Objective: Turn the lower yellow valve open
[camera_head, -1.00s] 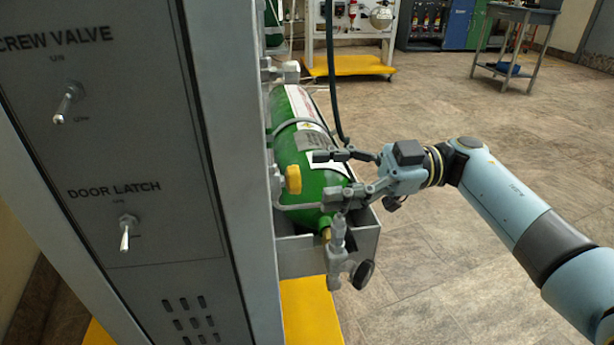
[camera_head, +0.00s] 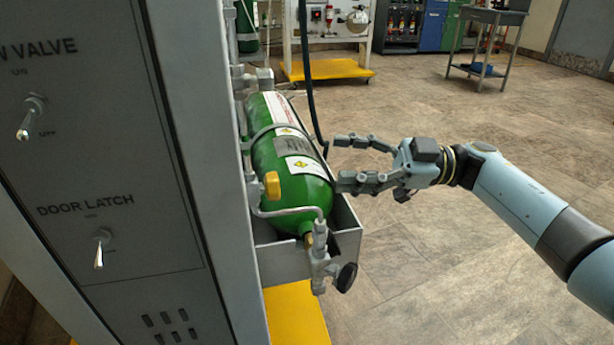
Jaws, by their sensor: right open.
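The yellow valve (camera_head: 272,186) is a small yellow knob on the piping at the left side of the green oxygen cylinder (camera_head: 290,150). No second yellow knob shows in this view. My right gripper (camera_head: 342,162) is open and empty, with its fingers pointing left. It is to the right of the cylinder, apart from the yellow valve, with part of the cylinder between them in the picture. My left gripper is not in view.
A grey panel (camera_head: 105,150) with toggle switches fills the left. Metal fittings with a black knob (camera_head: 346,277) hang below the cylinder's near end. A dark hose (camera_head: 309,80) hangs behind. The tiled floor at right is clear; a grey cart (camera_head: 488,45) stands far back.

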